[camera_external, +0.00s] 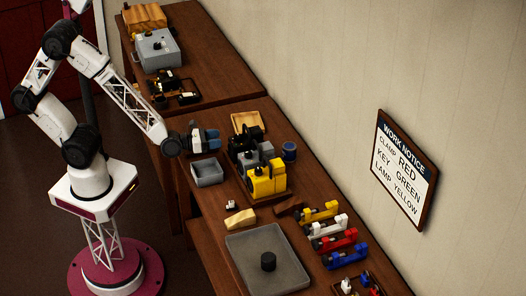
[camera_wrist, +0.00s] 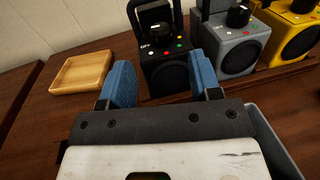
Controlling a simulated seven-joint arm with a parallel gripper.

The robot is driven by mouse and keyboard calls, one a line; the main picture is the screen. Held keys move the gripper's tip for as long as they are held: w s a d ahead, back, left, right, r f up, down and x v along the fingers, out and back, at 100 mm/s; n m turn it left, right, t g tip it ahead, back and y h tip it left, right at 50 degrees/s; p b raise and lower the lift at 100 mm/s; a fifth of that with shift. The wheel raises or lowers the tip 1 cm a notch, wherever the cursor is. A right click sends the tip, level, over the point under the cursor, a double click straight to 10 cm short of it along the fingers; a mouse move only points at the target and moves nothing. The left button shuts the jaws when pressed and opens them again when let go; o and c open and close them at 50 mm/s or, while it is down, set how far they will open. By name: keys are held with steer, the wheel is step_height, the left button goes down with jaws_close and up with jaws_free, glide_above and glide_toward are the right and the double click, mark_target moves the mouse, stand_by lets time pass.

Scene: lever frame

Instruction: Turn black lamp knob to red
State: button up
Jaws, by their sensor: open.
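The black lamp (camera_wrist: 165,75) stands upright in the wrist view, with a handle and a black knob (camera_wrist: 158,30) on its sloped top. Around the knob are an OFF label and small coloured dots, including a red dot (camera_wrist: 180,48); where the knob points is unclear. In the external view the black lamp (camera_external: 241,142) is at the far end of the lamp row. My gripper (camera_wrist: 162,62) is open, its blue fingers spread on either side of the lamp's front and apart from the knob. My gripper (camera_external: 214,138) also shows left of the lamp in the external view.
A grey lamp (camera_wrist: 240,50) and a yellow lamp (camera_wrist: 297,42) stand to the right. A wooden tray (camera_wrist: 80,72) lies left. A grey bin (camera_external: 207,172) sits below my gripper. The wall notice (camera_external: 404,170) reads CLAMP RED, KEY GREEN, LAMP YELLOW.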

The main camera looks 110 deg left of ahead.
mark_target(234, 141)
steer(key=shift+x, duration=3.9)
steer(key=shift+c, duration=0.5)
steer(key=c, duration=0.8)
steer(key=shift+c, duration=0.2)
